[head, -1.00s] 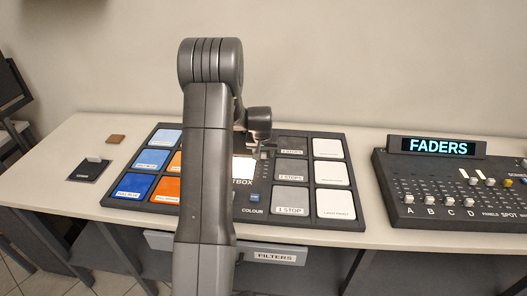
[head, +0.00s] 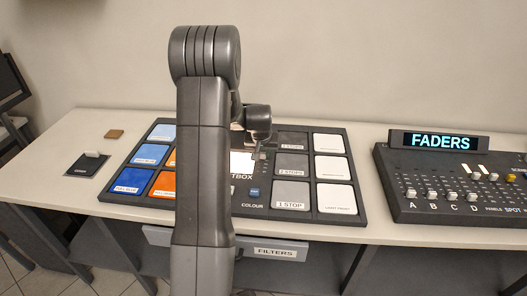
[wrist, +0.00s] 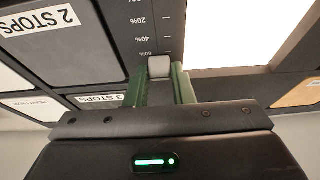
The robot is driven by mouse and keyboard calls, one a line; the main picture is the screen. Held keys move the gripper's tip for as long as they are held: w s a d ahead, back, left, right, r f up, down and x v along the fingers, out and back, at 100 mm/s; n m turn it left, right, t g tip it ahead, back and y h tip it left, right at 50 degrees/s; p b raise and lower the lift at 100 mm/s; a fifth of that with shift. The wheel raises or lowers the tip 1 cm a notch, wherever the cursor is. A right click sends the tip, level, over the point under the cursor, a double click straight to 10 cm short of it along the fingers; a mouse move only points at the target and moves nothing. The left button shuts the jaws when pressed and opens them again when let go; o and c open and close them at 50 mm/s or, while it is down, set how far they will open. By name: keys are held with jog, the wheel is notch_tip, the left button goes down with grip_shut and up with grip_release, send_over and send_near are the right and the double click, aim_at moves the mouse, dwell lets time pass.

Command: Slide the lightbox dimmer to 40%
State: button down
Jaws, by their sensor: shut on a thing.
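The dimmer knob (wrist: 159,66), a small pale grey block, sits between the two green fingers of my gripper (wrist: 161,82) in the wrist view. My gripper is shut on it. The knob lies beside the 60% mark of the printed scale (wrist: 139,37); the 40% and 20% marks are farther up the picture. A bright lit panel (wrist: 236,32) is right of the slider track. In the head view the dark lightbox board (head: 300,214) lies on the table, with the lit panel (head: 242,163) partly behind my arm. My gripper (head: 258,150) is low over the board there, its fingers hard to make out.
Blue, orange, grey and white filter tiles fill the board on both sides. The FADERS console (head: 440,185) stands at the right. A FILTERS drawer (head: 275,252) is below the table edge.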

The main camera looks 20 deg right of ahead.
jog(key=shift+s+a+b, duration=0.3)
jog(key=shift+s+a, duration=0.1)
jog(key=shift+s, duration=0.25)
jog(key=shift+s+a+b, duration=0.25)
jog(key=shift+s+a, duration=0.15)
jog(key=shift+s, duration=0.25)
jog(key=c, duration=1.2)
grip_release()
jog(key=shift+c, duration=0.2)
jog(key=b+v, duration=0.1)
jog(key=v, duration=1.3)
jog(key=shift+d+f, duration=0.1)
jog(key=shift+f, duration=0.05)
jog(key=p+x, duration=0.1)
jog(key=x, duration=1.2)
jog(key=shift+w+f, duration=0.15)
jog(key=shift+f, duration=0.15)
